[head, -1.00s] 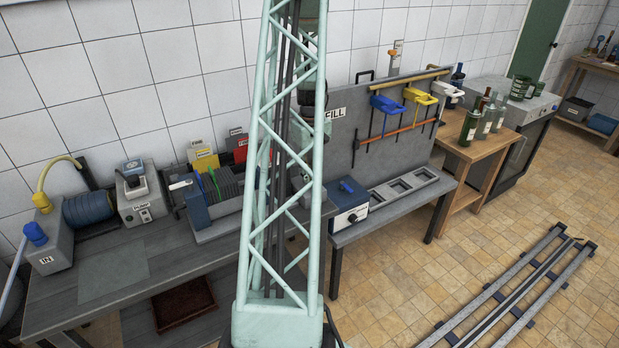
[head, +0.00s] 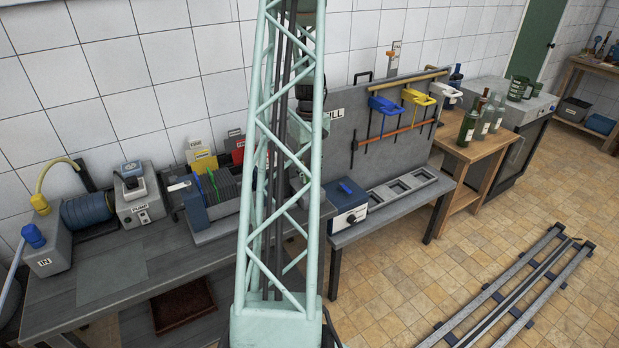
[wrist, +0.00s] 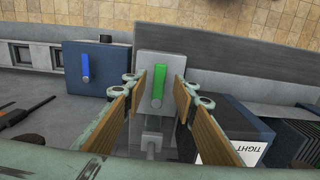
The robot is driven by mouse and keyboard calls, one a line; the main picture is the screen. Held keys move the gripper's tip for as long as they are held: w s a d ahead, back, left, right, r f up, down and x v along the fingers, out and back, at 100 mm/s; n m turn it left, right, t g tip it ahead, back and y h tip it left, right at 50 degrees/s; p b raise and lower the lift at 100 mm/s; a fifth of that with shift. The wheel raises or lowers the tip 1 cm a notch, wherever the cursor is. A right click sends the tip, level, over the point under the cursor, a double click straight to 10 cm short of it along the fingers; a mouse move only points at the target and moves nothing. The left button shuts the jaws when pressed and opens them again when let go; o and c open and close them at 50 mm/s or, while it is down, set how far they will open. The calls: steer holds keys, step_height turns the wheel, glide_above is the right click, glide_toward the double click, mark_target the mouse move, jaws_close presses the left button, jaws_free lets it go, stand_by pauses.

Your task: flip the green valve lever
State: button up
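The green valve lever (wrist: 159,82) shows in the wrist view, on the light grey face of a small valve unit (wrist: 160,61). It points up and down in that picture. My gripper (wrist: 160,78) is open, with one wooden-faced finger on each side of the lever. I see clear space between the lever and both fingers, and cannot tell how far above it the fingertips are.
A blue box with a blue lever (wrist: 85,68) stands left of the valve unit in the wrist view; the box also shows in the head view (head: 347,222). At lower right in the wrist view is a block marked TIGHT (wrist: 225,150). A tool board (head: 345,125) stands behind the bench.

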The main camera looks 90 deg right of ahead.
step_height(320, 180, up, 10)
stand_by(0.6)
steer(key=shift+f, duration=0.1)
stand_by(0.6)
